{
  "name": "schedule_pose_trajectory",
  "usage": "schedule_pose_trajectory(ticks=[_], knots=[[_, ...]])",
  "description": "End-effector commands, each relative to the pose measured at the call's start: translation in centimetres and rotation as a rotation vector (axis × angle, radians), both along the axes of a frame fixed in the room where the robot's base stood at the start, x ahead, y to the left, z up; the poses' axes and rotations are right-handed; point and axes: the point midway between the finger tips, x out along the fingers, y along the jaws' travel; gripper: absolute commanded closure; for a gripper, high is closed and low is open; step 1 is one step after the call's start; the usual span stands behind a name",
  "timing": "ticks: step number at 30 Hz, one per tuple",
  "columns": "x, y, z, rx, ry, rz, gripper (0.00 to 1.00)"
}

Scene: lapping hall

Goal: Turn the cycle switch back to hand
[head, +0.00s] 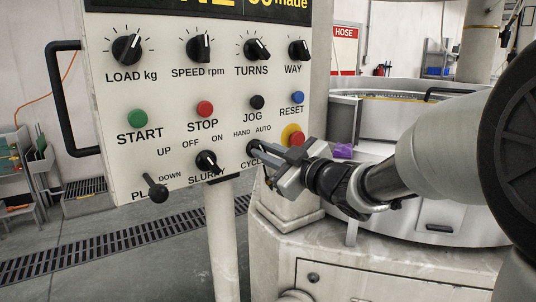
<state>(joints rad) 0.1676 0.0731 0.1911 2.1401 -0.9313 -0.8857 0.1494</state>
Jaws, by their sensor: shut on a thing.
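The cycle switch (254,147) is a black knob at the lower right of the white control panel (180,82), under the labels HAND and AUTO. My gripper (262,149) comes in from the right and is shut on the knob. The fingers cover much of the knob and part of the CYCLE label, so I cannot tell which way its pointer is turned.
The slurry switch (207,161) is just left of my gripper. The red and yellow emergency button (293,136) is close above my gripper. The jog button (257,102) and blue reset button (298,97) sit higher. A panel handle (67,100) sticks out at left. A round machine (400,120) stands behind my arm.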

Motion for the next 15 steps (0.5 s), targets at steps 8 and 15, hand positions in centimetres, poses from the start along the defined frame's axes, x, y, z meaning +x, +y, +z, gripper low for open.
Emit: schedule_pose_trajectory(ticks=[8, 15], knots=[[-0.01, -0.05, -0.11, -0.004, 0.0, -0.001, 1.0], [-0.01, -0.02, -0.06, -0.003, 0.0, 0.0, 0.69]])
